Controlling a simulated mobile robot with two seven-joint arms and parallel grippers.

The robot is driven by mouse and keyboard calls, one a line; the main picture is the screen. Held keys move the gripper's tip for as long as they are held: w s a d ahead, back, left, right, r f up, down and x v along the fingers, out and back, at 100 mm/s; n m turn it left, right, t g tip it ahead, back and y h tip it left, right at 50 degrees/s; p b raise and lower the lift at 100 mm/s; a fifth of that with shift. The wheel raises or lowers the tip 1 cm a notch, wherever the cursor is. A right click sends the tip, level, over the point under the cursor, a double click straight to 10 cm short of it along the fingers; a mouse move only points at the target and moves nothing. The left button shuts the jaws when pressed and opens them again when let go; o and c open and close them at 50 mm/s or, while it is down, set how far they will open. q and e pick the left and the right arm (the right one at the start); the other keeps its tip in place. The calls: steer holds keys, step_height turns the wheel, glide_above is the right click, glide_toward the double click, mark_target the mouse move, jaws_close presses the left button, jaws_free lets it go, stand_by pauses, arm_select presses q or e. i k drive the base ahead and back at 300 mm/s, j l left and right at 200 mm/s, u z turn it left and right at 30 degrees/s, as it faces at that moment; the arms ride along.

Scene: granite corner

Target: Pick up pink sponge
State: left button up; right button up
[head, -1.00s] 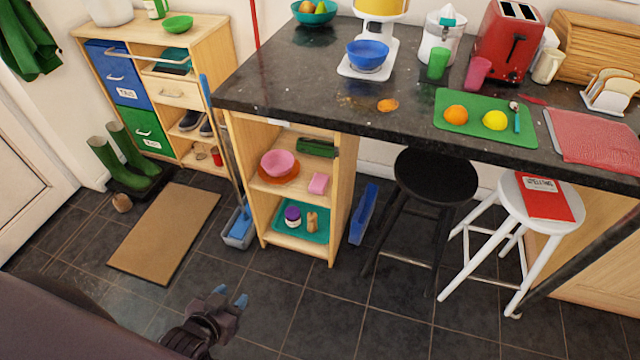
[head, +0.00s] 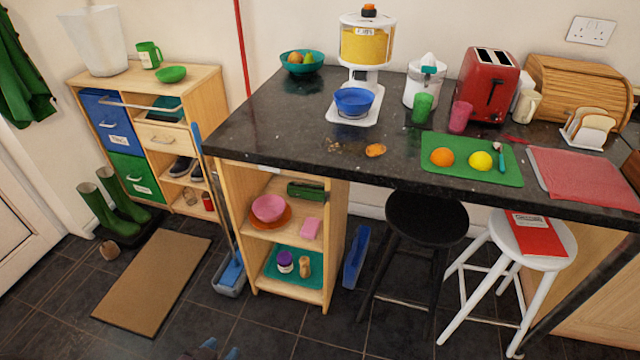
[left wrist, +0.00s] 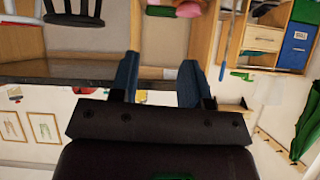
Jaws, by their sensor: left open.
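The pink sponge (head: 310,228) lies on the middle shelf of the open wooden shelf unit (head: 340,262) under the counter's left end. It is right of a pink bowl (head: 268,208) on an orange plate (head: 282,222). My left gripper (head: 222,350) barely shows at the bottom edge of the head view, in front of the unit and apart from the sponge. In the left wrist view, which looks upside down, its two blue fingertips (left wrist: 158,84) are apart with nothing between them. A pink thing is cut off at that view's top; I cannot tell which. My right gripper is not in view.
A green box (head: 306,191) sits behind the sponge. The lower shelf holds a teal tray (head: 284,276) with a purple-lidded jar (head: 285,262). Floor in front is clear.

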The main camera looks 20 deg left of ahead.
mark_target(310, 229)
steer(key=i+l+u, duration=0.35)
steer(key=i, duration=0.25)
steer(key=i+l+u, duration=0.3)
steer(key=i+l, duration=0.25)
